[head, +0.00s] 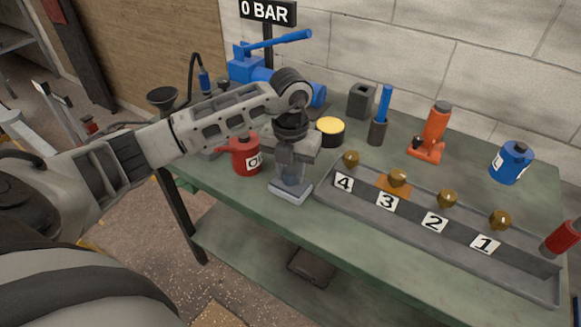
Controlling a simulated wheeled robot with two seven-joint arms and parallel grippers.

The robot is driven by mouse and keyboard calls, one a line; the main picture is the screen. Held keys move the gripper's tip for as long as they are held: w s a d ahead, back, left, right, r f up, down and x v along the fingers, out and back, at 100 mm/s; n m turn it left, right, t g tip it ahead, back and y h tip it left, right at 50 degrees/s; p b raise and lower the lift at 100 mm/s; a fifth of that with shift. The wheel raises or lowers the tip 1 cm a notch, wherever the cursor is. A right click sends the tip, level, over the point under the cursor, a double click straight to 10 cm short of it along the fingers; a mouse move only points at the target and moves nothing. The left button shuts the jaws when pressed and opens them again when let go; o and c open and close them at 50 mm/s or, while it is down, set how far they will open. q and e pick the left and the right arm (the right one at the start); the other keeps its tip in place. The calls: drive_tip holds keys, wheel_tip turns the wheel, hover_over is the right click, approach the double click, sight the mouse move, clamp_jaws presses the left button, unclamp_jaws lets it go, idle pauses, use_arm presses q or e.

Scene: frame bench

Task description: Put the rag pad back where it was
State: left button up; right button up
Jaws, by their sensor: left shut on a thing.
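My left gripper (291,178) points down over the front left part of the green bench (330,224). It is shut on a flat, pale grey-blue pad (290,194), which looks like the rag pad. The gripper hides most of the pad's top, and I cannot tell whether its underside touches the bench. The pad is between the red oil can (244,157) and the left end of the grey numbered tray (325,197). My right gripper is out of view.
Several brass knobs sit along the tray, with an orange-brown piece (383,183) by number 3. Behind stand a yellow-topped tin (329,128), a grey block (361,100), a blue-handled tool (380,112), an orange jack (431,134) and a blue can (511,161). A red cylinder (562,238) is at right.

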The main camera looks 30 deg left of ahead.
sight(291, 170)
use_arm(q)
drive_tip(key=shift+f, duration=0.1)
drive_tip(key=o, duration=0.5)
drive_tip(key=shift+f, duration=0.1)
drive_tip(key=o, duration=0.4)
drive_tip(key=shift+o, duration=0.2)
wheel_tip(291, 170, up, 12)
drive_tip(key=shift+r+b, duration=0.25)
drive_tip(key=shift+b, duration=0.15)
